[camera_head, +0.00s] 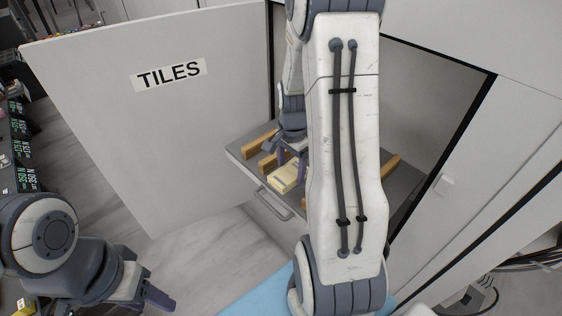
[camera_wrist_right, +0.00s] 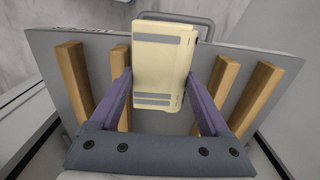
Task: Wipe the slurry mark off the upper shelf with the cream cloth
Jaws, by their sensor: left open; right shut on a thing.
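The cream cloth (camera_head: 285,178) is a folded, block-like pad with grey stripes, seen also in the right wrist view (camera_wrist_right: 163,62). My right gripper (camera_head: 292,160) is shut on it; its purple fingers lie on either side of the cloth in the wrist view. Gripper and cloth are over a grey pulled-out shelf (camera_head: 240,150) with wooden slats; I cannot tell whether the cloth touches it. I cannot tell whether this is the upper shelf. No slurry mark shows. My left gripper (camera_head: 150,300) is open and empty at the lower left, away from the shelf.
An open grey door marked TILES (camera_head: 130,130) stands left of the shelf. A metal handle (camera_head: 272,204) runs along the shelf's front. Wooden slats (camera_wrist_right: 252,98) stand on both sides of the cloth. My right arm hides much of the cabinet interior.

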